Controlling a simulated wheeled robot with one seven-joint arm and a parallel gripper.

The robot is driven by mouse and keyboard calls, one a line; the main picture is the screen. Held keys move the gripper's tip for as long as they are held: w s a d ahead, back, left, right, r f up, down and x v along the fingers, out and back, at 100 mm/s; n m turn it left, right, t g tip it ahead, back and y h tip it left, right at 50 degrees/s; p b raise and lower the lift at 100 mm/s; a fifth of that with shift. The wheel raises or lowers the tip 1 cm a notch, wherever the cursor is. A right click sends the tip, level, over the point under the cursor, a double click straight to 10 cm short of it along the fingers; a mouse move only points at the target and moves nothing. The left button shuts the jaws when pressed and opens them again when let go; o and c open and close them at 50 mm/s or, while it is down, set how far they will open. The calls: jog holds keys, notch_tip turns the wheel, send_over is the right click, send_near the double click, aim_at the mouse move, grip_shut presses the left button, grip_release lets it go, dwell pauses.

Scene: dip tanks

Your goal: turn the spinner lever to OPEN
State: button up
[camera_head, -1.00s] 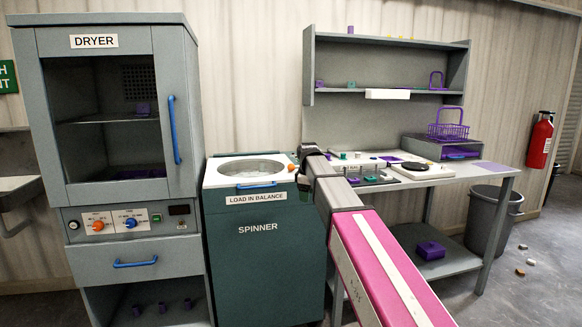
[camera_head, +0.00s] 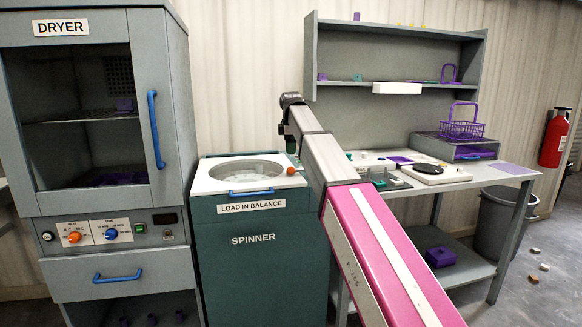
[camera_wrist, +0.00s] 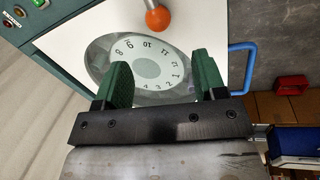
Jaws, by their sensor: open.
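The spinner (camera_head: 250,265) is a teal cabinet with a white top and a round window. Its lever shows as an orange ball knob (camera_head: 291,171) at the right of the top. In the wrist view the orange knob (camera_wrist: 158,18) sits on a short metal rod at the upper edge, beyond the fingertips and apart from them. My gripper (camera_wrist: 163,75) has its two green fingers spread, with nothing between them. It is above the spinner's top. In the head view my arm partly hides the gripper. No OPEN marking is readable.
A blue handle (camera_head: 251,192) is on the spinner's front edge, above the LOAD IN BALANCE label. The dryer (camera_head: 95,130) stands at left. A bench (camera_head: 510,168) with a shelf and purple basket (camera_head: 462,128) is at right. Numbers show through the round window (camera_wrist: 145,62).

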aim_at(290, 168)
jog(key=f, duration=0.3)
jog(key=w+f, duration=0.1)
jog(key=f, duration=0.3)
jog(key=w+f, duration=0.1)
jog(key=f, duration=0.2)
jog(key=shift+w+a+f, duration=0.1)
jog(key=shift+w+f, duration=0.05)
jog(key=shift+f, duration=0.1)
grip_shut()
jog(key=shift+w, duration=0.1)
